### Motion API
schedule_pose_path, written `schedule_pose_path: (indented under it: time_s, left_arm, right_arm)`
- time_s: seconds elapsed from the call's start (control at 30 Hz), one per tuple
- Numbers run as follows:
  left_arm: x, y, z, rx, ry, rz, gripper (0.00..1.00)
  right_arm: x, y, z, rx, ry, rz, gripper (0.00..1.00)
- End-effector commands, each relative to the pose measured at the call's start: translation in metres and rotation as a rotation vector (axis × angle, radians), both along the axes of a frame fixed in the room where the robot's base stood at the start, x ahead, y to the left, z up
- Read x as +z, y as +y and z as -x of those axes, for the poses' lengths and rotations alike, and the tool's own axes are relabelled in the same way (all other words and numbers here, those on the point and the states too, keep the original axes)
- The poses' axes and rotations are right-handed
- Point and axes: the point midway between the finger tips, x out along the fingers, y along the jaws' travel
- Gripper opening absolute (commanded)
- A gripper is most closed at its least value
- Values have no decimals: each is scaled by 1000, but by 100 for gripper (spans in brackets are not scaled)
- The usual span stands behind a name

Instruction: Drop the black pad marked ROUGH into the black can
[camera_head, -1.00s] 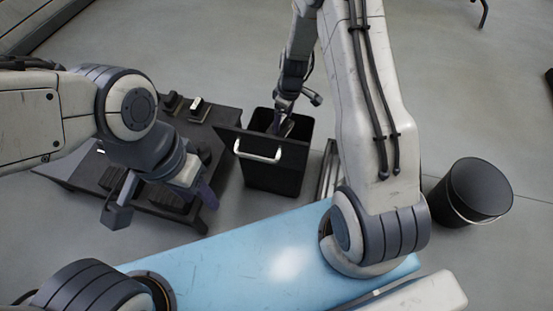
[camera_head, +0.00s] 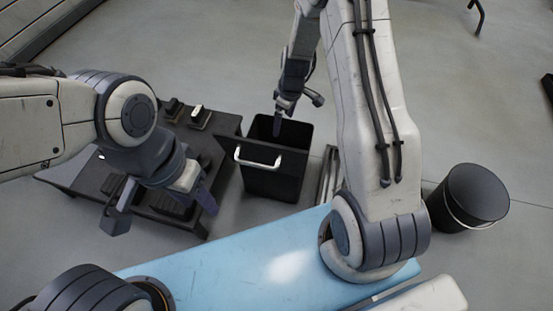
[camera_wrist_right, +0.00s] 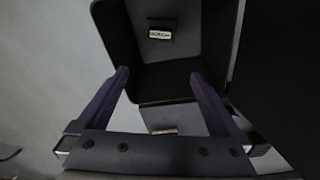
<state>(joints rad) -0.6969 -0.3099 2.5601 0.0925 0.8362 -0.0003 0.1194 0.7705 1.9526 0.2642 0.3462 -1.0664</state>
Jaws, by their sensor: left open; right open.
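The square black can (camera_head: 272,187) with a white handle stands open on the floor in the head view. My right gripper (camera_head: 281,122) is over its mouth. In the right wrist view my right gripper (camera_wrist_right: 159,77) is open and empty, its fingers spread above the can (camera_wrist_right: 108,35). The black pad (camera_wrist_right: 161,29) with a white label, which appears to read ROUGH, shows inside the can, apart from the fingers. The can hides it in the head view. My left gripper (camera_head: 162,207) is open above the low dark table.
The low dark table (camera_head: 222,125) at left holds several dark pads, two with pale labels at its back (camera_head: 197,117). A round dark bucket (camera_head: 470,197) stands at right. A blue surface (camera_head: 240,255) lies in front. Floor behind the can is clear.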

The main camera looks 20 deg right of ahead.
Motion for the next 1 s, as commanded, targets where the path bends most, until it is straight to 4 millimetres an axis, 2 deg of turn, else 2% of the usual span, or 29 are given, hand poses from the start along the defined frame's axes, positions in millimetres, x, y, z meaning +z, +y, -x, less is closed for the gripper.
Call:
schedule_pose_path:
  time_s: [0.03,0.1,0.3,0.47,0.9,1.0]
  left_arm:
    - [13,0,0,0,0,0,50]
    - [20,0,0,0,0,0,50]
    - [33,0,0,0,0,0,50]
    - [35,0,0,0,0,0,50]
    - [34,0,0,0,0,0,50]
    - [37,0,0,0,0,0,50]
  right_arm:
    - [19,-1,1,0,-1,0,100]
    - [32,-2,2,0,-1,1,100]
    - [58,-5,5,0,0,0,100]
    - [63,-5,6,1,1,0,100]
    - [63,-5,6,1,1,0,100]
    - [74,4,7,3,0,-2,100]
